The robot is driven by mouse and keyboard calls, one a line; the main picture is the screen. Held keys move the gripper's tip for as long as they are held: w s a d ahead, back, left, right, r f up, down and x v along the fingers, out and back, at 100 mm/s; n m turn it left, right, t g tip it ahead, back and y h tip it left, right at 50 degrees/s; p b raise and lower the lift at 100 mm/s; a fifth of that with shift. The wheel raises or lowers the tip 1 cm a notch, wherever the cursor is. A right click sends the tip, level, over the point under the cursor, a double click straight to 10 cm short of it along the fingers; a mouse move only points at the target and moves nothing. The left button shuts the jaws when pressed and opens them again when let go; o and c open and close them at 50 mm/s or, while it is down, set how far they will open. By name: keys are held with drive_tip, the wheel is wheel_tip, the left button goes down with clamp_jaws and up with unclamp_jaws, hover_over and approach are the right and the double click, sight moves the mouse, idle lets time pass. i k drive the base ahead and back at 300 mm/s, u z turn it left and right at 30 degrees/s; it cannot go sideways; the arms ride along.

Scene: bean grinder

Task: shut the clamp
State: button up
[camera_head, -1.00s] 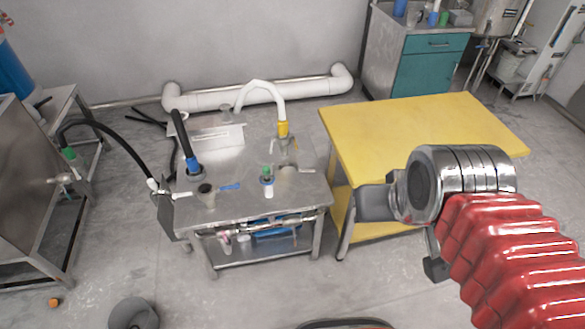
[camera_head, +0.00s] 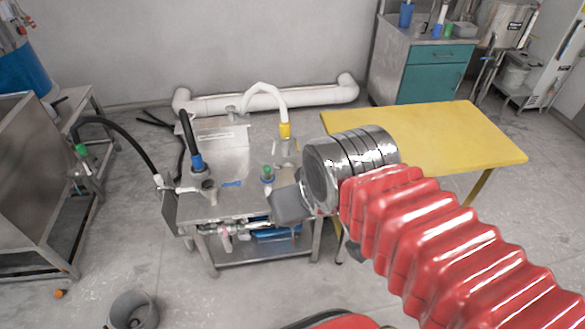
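The grinder stands on a steel workbench (camera_head: 195,212) left of centre in the head view. A small blue piece (camera_head: 231,184) like a handle lies by a grey round fitting (camera_head: 209,188) on the bench top; I cannot tell for sure whether it is the clamp, or whether it is open. My gripper (camera_head: 287,204) is a grey shape at the end of the metal wrist, over or in front of the bench's right side. It is to the right of the blue piece and apart from it in the picture. Its fingers cannot be made out.
A green-topped fitting (camera_head: 267,173) and a white pipe with a yellow collar (camera_head: 285,130) stand near my gripper. A yellow table (camera_head: 440,125) is at right. A bucket (camera_head: 134,310) stands on the floor.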

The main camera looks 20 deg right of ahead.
sight(285, 163)
drive_tip(key=u, duration=0.1)
drive_tip(key=i, duration=1)
drive_tip(key=u, duration=0.05)
